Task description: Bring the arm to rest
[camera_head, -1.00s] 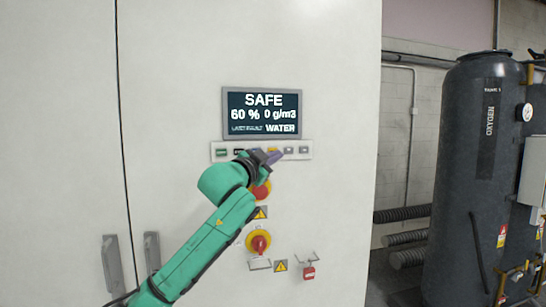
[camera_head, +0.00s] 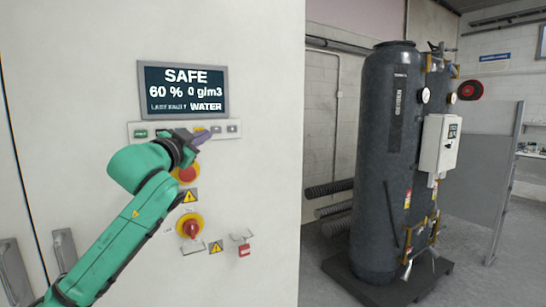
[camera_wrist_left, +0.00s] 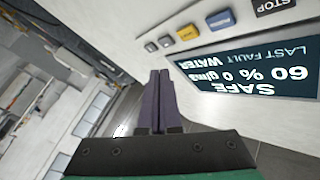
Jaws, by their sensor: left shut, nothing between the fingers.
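My left gripper (camera_head: 208,137) is in front of the white cabinet's button strip (camera_head: 151,133), near its yellow and grey buttons. Its purple fingers are shut and empty, and they also show pressed together in the left wrist view (camera_wrist_left: 158,95). In that view the strip's yellow button (camera_wrist_left: 188,33) and blue button (camera_wrist_left: 221,19) lie beyond and to the right of the fingertips. I cannot tell the exact gap from the strip. The display (camera_head: 184,90) reads SAFE, 60 %, 0 g/m3, WATER. My right gripper is not in view.
Below the strip are a red button (camera_head: 187,174), partly behind my arm, and a red-yellow rotary switch (camera_head: 190,227). A red padlock (camera_head: 244,251) hangs beside it. Door handles (camera_head: 65,258) stand lower left.

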